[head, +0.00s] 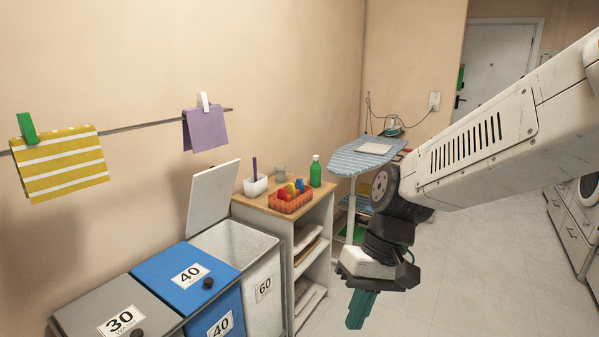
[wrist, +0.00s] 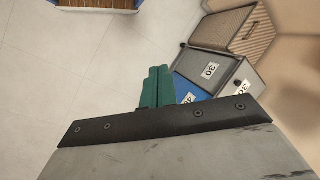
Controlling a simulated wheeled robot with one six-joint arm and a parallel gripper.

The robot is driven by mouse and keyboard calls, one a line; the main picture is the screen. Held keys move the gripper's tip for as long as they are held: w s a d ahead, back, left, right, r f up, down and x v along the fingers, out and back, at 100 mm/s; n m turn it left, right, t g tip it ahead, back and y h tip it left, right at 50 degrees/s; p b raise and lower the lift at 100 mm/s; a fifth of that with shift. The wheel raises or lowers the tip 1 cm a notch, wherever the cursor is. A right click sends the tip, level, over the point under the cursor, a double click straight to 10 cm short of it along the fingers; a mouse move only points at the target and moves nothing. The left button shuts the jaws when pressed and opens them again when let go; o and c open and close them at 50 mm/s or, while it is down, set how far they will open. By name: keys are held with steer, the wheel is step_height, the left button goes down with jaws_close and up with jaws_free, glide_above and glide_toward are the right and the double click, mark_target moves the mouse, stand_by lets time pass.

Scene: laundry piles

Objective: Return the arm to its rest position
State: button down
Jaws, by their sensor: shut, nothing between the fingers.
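My gripper (head: 361,309) has green fingers and hangs at the end of my white arm, right of centre in the head view. The fingers point down, in front of the shelf unit and the open bin. In the wrist view the green fingers (wrist: 158,88) lie side by side, shut, with nothing held between them. Pale floor shows beyond them, with the bins to their right.
A grey bin (head: 100,305) marked 30, a blue bin (head: 180,262) marked 40 and an open white bin (head: 240,240) marked 60 line the wall. A wooden-topped shelf (head: 322,208) and ironing board (head: 350,160) stand behind. Floor (head: 480,270) is clear at right.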

steer(key=s+d+r+m+t+h, duration=0.1)
steer(key=s+d+r+t, duration=0.1)
steer(key=s+d, duration=0.4)
steer(key=s+d+r+m+t+h, duration=0.2)
steer(key=s+d+r, duration=0.3)
steer(key=d, duration=0.6)
steer(key=shift+s, duration=0.8)
